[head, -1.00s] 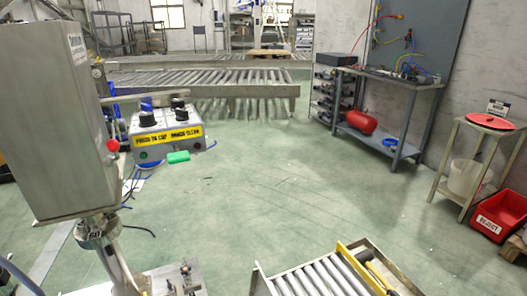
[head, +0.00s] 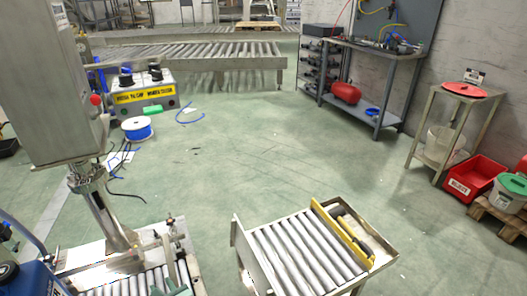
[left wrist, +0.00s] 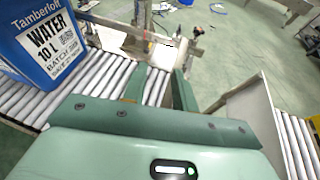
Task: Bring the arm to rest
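My left gripper (head: 170,284) shows at the bottom edge of the head view, over the near end of a roller conveyor (head: 128,284). In the left wrist view its two green fingers (left wrist: 158,88) stand apart with a visible gap and nothing between them. The gripper is open and empty. A blue canister (left wrist: 38,45) labelled "WATER 10 L" stands on the rollers to the left of the fingers, apart from them. Part of the canister (head: 32,280) also shows at the lower left of the head view. My right gripper is in neither view.
A metal filling machine (head: 52,80) with a nozzle column stands at left. A second short roller conveyor (head: 300,252) with a yellow rail lies right of the gripper, across a gap. A red bin (head: 474,178) and a stand (head: 452,125) are at right. The middle floor is clear.

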